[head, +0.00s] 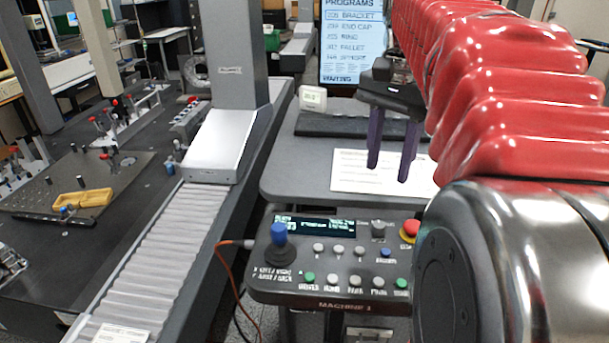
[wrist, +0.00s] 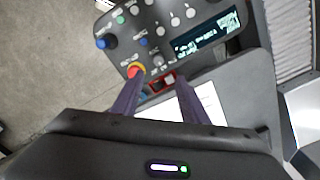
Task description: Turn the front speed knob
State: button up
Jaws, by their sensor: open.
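The dark control panel (head: 345,304), marked MACHINE 1, carries a display, buttons and a joystick (head: 278,240) with a blue top. A blue knob (wrist: 104,42) sits at the panel's corner in the wrist view and looks like the front knob. My arm hides that corner in the head view. A dark knob (head: 379,230) stands at the back, beside the red and yellow stop button (head: 410,228). My gripper (head: 390,172) is open and empty, with purple fingers pointing down above the panel's back edge. The stop button also shows near its left finger in the wrist view (wrist: 136,70).
Behind the panel is a grey desk (head: 290,180) with a white sheet (head: 355,172), a small white meter (head: 313,99) and a screen (head: 352,40). The gantry column (head: 235,70) and ribbed way cover (head: 150,250) stand left. An orange cable (head: 231,285) hangs from the panel.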

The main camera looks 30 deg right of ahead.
aim_at(378, 224)
jog(key=shift+s+f, duration=0.1)
jog(key=shift+s, duration=0.05)
notch_tip(378, 224, down, 14)
jog(key=shift+r, duration=0.2)
dwell(0.7)
jog(key=shift+c, duration=0.5)
grip_shut()
